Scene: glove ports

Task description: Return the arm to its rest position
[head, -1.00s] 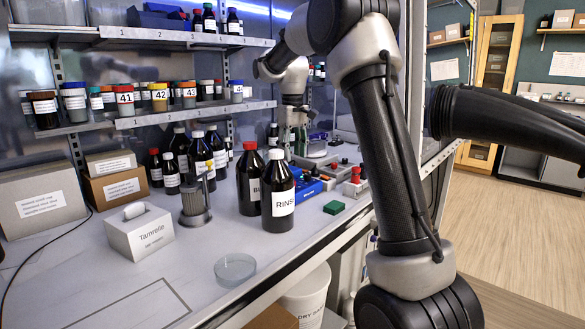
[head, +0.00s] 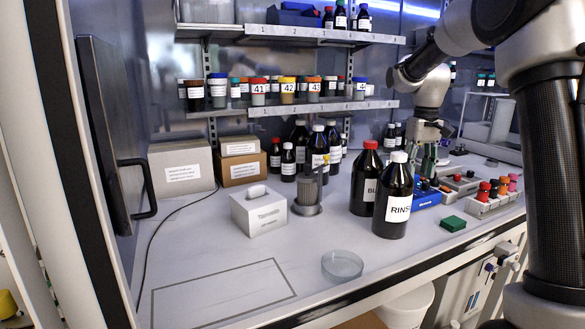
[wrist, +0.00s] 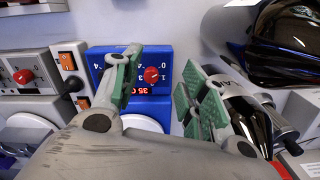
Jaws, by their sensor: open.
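My arm (head: 550,170) is dark with grey joints and rises at the right of the head view. It reaches left over the bench, then bends down to my gripper (head: 426,150), partly hidden behind the bottles. In the wrist view my gripper (wrist: 165,88) has its two green-padded fingers spread apart. Nothing is between them. Beyond the fingers is a blue device (wrist: 165,55) with a red knob and a lit display.
The RINSE bottle (head: 394,205) and another dark bottle (head: 365,180) stand near the gripper. A tissue box (head: 258,210), a glass dish (head: 342,265) and a red-capped rack (head: 490,200) are on the bench. Shelves (head: 290,108) hold jars. The front left bench is clear.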

